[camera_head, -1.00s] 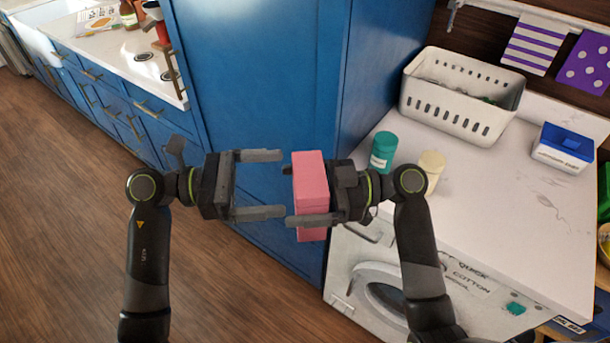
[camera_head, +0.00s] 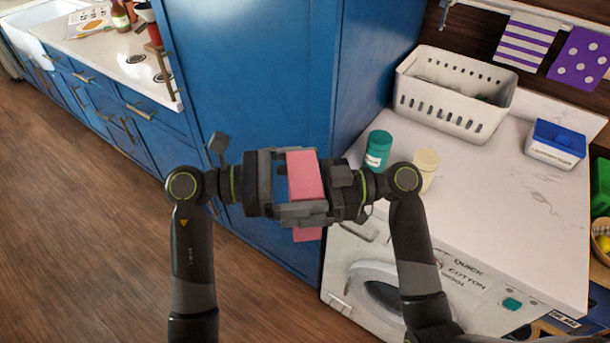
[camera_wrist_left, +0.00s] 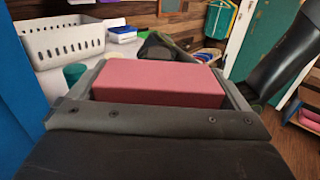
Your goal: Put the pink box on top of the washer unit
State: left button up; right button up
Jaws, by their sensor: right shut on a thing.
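The pink box (camera_head: 305,176) is held in the air in front of the blue cabinet, left of the washer unit (camera_head: 384,278). My right gripper (camera_head: 286,188), its arm coming from the right, is shut on the box. My left gripper (camera_head: 318,186) reaches from the left, its spread fingers on either side of the box; it looks open. The two grippers overlap and partly hide the box. In the left wrist view the pink box (camera_wrist_left: 160,82) sits between the left fingers. The washer's white top (camera_head: 490,195) is to the right of the grippers.
On the washer top stand a white basket (camera_head: 455,98), a teal jar (camera_head: 378,151), a cream jar (camera_head: 426,168) and a blue-lidded tub (camera_head: 556,145). The front middle of the top is clear. The tall blue cabinet (camera_head: 265,80) is close behind the grippers.

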pick_arm(q)
jog(key=c, duration=0.4)
jog(key=shift+c, duration=0.6)
pick_arm(e)
jog(key=o, duration=0.7)
